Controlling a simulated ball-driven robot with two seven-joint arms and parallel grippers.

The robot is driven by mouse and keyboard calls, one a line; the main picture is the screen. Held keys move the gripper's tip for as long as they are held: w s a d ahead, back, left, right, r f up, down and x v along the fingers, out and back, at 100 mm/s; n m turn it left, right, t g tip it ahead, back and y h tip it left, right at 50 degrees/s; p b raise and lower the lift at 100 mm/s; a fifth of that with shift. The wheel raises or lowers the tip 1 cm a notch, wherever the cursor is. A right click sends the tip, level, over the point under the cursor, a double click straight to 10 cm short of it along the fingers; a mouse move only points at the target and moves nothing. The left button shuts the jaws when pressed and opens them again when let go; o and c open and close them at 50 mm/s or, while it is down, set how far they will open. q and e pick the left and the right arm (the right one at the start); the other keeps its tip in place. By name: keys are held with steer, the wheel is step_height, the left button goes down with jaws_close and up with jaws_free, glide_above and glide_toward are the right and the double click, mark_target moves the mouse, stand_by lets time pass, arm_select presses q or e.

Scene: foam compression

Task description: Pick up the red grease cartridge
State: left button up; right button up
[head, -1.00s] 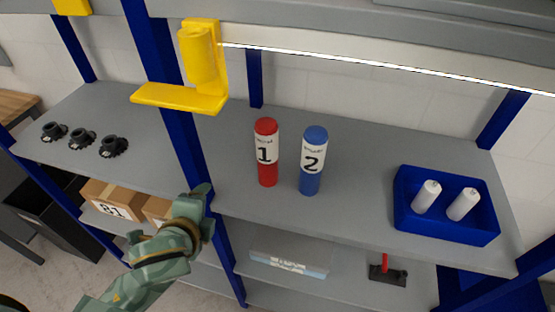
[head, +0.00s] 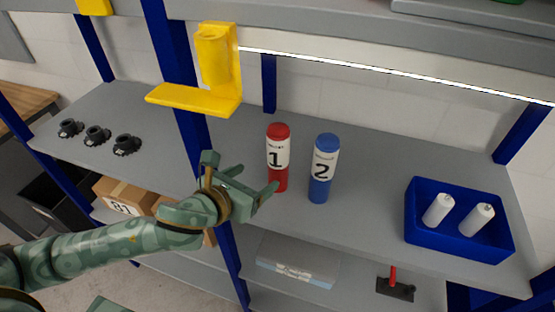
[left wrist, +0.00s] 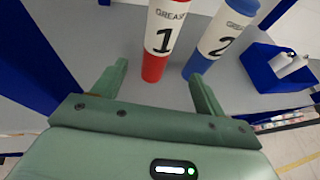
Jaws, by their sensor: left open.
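The red grease cartridge (head: 279,182), with a white label marked 1, stands upright on the grey shelf. It also shows in the left wrist view (left wrist: 153,66), ahead of and between the fingertips, its top cut off by the frame. The blue cartridge (head: 320,190), marked 2, stands upright just to its right. My left gripper (head: 242,177) is open and empty, just left of and in front of the red cartridge. In the left wrist view the open fingers (left wrist: 157,80) point toward the red cartridge. My right gripper is not in view.
A blue bin (head: 458,243) with two white bottles stands on the right. A yellow bracket (head: 195,98) is fixed to the blue post (head: 178,78) on the left. Several black parts (head: 97,136) lie on the left shelf. The shelf (head: 370,190) between the blue cartridge and the bin is clear.

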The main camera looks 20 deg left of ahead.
mark_target(272, 168)
arm_select(q)
steer(key=x, duration=1)
steer(key=f+b+x, duration=0.1)
steer(key=x, duration=0.1)
steer(key=shift+w+a+f, duration=0.1)
steer(key=shift+a+f, duration=0.05)
steer(key=shift+a, duration=0.05)
steer(key=c, duration=1.4)
